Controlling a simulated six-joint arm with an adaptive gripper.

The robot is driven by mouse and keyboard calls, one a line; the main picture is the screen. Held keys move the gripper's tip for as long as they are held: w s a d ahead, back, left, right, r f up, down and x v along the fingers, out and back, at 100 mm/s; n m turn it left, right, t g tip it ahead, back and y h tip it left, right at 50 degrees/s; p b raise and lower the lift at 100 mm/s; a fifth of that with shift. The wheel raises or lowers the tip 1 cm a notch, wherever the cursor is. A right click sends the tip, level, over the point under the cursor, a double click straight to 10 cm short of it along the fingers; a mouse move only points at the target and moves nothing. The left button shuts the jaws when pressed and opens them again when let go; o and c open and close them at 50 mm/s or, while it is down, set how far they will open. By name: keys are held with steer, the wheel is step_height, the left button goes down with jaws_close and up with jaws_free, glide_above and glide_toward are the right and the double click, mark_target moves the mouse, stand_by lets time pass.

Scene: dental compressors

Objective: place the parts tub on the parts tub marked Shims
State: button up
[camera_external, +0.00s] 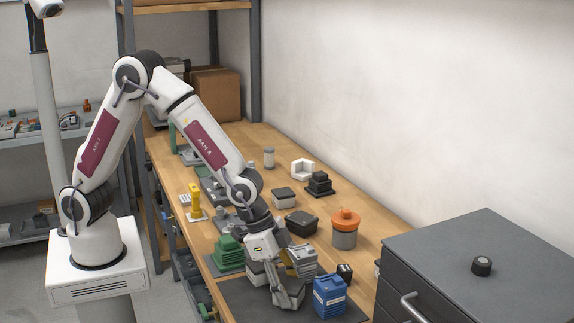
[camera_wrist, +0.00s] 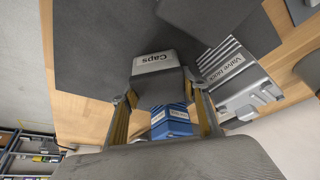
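A parts tub (camera_wrist: 157,88) marked Caps, dark grey with a light labelled face, sits between my gripper's fingertips in the wrist view. My gripper (camera_wrist: 160,92) appears shut on it, with a finger against each side. In the external view, my gripper (camera_external: 281,277) is low over the dark mat at the bench's near end, with the light tub (camera_external: 256,273) partly hidden beside it. A similar tub (camera_external: 284,197), light with a dark lid, stands farther back on the bench. Its label cannot be read, and no Shims label is legible.
A grey valve block (camera_wrist: 238,75) stands close beside the gripper, and a blue block (camera_external: 329,297) is to its right. A green stepped part (camera_external: 228,253) is to the left. A black box (camera_external: 301,223) and orange-topped canister (camera_external: 345,228) stand behind. A grey cabinet (camera_external: 500,262) is at right.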

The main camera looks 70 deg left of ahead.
mark_target(289, 283)
steer(key=shift+r, duration=0.1)
steer(key=shift+c, duration=0.5)
steer(key=shift+r, duration=4.9)
steer(key=shift+w+a+r, duration=0.1)
steer(key=shift+w+a, duration=0.05)
steer(key=s+a+r, duration=0.3)
steer(key=a+r, duration=0.2)
steer(key=a, duration=0.5)
steer(key=shift+a, duration=0.35)
steer(key=shift+r, duration=0.1)
